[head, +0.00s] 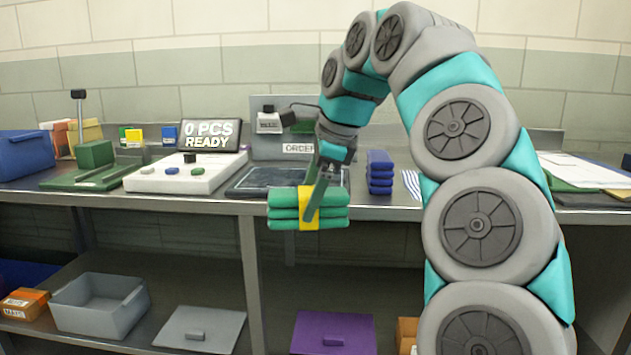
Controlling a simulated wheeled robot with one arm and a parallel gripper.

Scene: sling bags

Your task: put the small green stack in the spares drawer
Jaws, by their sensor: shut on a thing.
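The small green stack (282,212) is several flat green bundles held together by a yellow band. My gripper (314,208) is shut on it at the band. The stack is in front of the bench's front edge in the head view, and whether it touches the edge I cannot tell. No label reading spares shows. On the lower shelf are an open, empty-looking grey bin (132,303), a flat grey panel with a small handle (200,330) and a purple panel with a handle (334,334). I cannot tell which of these is the spares drawer.
The bench (215,203) holds a white button box (188,172), a dark tray (262,180), a blue stack (380,172) and a screen reading "0 PCS READY" (211,135). An orange box (24,303) sits at the lower left. A bench leg (250,275) divides the space below.

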